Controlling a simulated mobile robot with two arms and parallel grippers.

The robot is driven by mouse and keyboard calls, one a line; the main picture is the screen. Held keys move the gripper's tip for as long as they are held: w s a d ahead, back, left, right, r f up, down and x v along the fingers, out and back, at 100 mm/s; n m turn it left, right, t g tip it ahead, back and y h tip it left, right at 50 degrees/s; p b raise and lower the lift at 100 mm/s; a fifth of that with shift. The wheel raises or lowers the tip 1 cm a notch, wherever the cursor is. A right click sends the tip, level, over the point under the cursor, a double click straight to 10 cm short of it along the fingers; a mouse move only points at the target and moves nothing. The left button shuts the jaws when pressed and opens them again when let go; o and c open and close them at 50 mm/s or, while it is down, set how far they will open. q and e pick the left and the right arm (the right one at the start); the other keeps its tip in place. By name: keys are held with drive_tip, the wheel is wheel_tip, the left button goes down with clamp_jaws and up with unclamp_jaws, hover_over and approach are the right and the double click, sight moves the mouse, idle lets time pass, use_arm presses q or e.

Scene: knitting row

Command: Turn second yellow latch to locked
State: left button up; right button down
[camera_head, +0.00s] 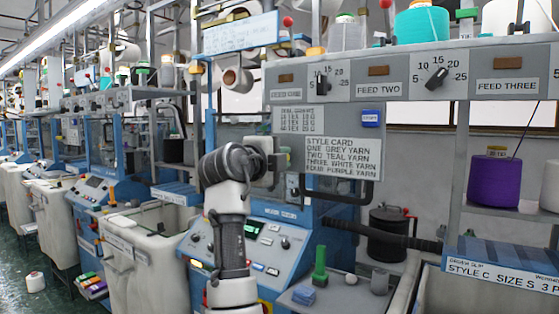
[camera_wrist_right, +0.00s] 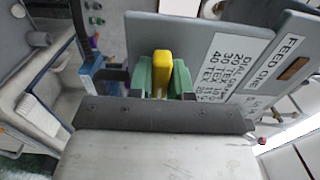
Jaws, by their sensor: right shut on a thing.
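A yellow latch (camera_wrist_right: 162,66) stands upright between the two green fingers of my right gripper (camera_wrist_right: 161,78) in the right wrist view. The fingers are closed against its sides. In the head view my right gripper (camera_head: 272,164) is at the blue and grey knitting machine, just below the dial gauge card (camera_head: 299,120) and left of the style card (camera_head: 342,158). The latch is hidden there by my wrist and gripper, so I cannot tell its place in the row or its locked mark. My left gripper is not in view.
The FEED panel with black dials (camera_head: 437,77) runs above. A purple yarn cone (camera_head: 494,181) stands on the right shelf. A small tray (camera_head: 330,298) with a green piece is at the lower middle. A white bin (camera_head: 140,250) stands at the left.

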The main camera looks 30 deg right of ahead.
drive_tip(key=shift+r, duration=0.2)
idle(0.3)
drive_tip(key=c, duration=1.3)
unclamp_jaws()
drive_tip(key=shift+o, duration=1.1)
drive_tip(key=shift+w+d+f, duration=0.1)
drive_tip(key=shift+d+f, duration=0.05)
drive_tip(key=shift+f, duration=0.05)
drive_tip(key=b+v, duration=0.2)
drive_tip(key=v, duration=0.9)
drive_tip(key=shift+b, duration=0.3)
drive_tip(key=shift+d, duration=0.1)
